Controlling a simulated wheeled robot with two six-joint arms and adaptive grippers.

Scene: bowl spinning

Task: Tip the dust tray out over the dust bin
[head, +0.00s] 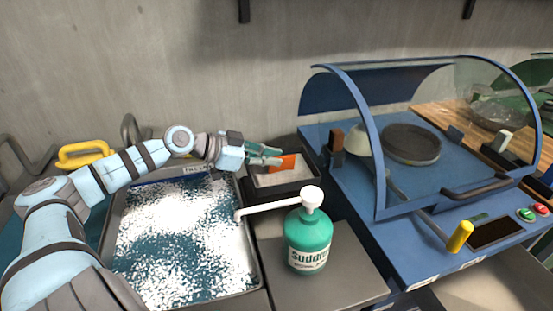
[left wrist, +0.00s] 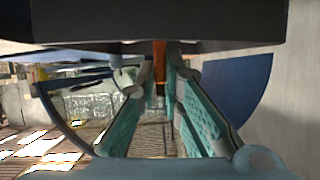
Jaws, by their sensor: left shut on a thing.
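A small dark tray (head: 291,190) with pale material inside, apparently the dust tray, is behind the pump bottle in the head view. An orange piece (head: 287,163) shows at its back; I cannot tell whether it is part of the tray. My left gripper (head: 265,155) reaches over the tray's left side, its teal fingers closed at the orange piece. In the left wrist view the orange strip (left wrist: 159,62) shows between the fingers. A wide metal-rimmed container (head: 253,258), apparently the dust bin, is left of the tray, with white flakes over a teal surface. My right gripper is not in view.
A teal pump bottle (head: 309,242) stands in front of the tray, its long spout reaching left to the container's edge. A blue machine with a clear curved hood (head: 440,110) is on the right. A yellow handle (head: 83,154) is at the back left.

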